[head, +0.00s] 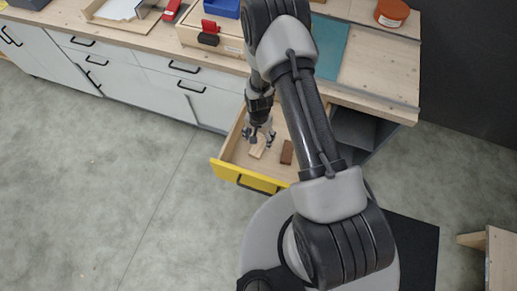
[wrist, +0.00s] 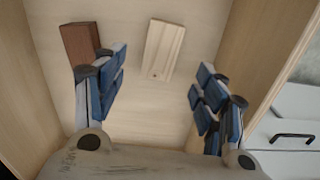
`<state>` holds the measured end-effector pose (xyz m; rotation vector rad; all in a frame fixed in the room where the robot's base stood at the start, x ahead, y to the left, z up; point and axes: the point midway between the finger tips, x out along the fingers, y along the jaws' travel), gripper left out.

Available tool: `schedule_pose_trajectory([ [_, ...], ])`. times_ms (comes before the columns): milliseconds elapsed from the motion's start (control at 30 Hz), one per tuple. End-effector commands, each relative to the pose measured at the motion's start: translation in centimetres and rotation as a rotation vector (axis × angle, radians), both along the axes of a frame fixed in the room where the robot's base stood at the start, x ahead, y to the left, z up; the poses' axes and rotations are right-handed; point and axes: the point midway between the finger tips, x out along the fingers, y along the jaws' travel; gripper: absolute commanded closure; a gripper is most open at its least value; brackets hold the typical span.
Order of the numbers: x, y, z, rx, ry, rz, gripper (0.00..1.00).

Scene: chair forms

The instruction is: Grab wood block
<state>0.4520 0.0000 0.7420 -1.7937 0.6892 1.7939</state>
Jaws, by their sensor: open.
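A light wood block (head: 258,149) lies on the floor of an open drawer (head: 231,171) with a yellow front. In the wrist view the light wood block (wrist: 163,49) lies ahead of the fingers, between their lines. A dark brown block (head: 287,152) lies beside it in the drawer, and also shows in the wrist view (wrist: 81,41) beyond the left finger. My gripper (head: 259,136) is over the drawer, pointing down. In the wrist view my gripper (wrist: 160,92) is open with nothing between its blue-padded fingers.
The drawer's wooden side walls (wrist: 262,45) stand close on both sides. The workbench top (head: 376,70) above holds a blue bin (head: 222,8), a teal mat (head: 330,48) and a round orange container (head: 391,12). White cabinets (head: 150,82) line the left. The grey floor (head: 110,190) before them is clear.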

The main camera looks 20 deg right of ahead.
Motion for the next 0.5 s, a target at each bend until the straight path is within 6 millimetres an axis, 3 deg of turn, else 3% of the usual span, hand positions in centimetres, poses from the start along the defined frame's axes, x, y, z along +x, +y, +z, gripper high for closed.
schedule_pose_trajectory([
  [100, 0.0, 0.0, -2.1, 0.000, 0.001, 0.000, 0.35],
  [367, 0.0, 0.0, -3.5, 0.000, 0.000, 0.001, 0.35],
  [500, 0.2, 0.0, -5.3, 0.000, 0.000, 0.001, 0.35],
])
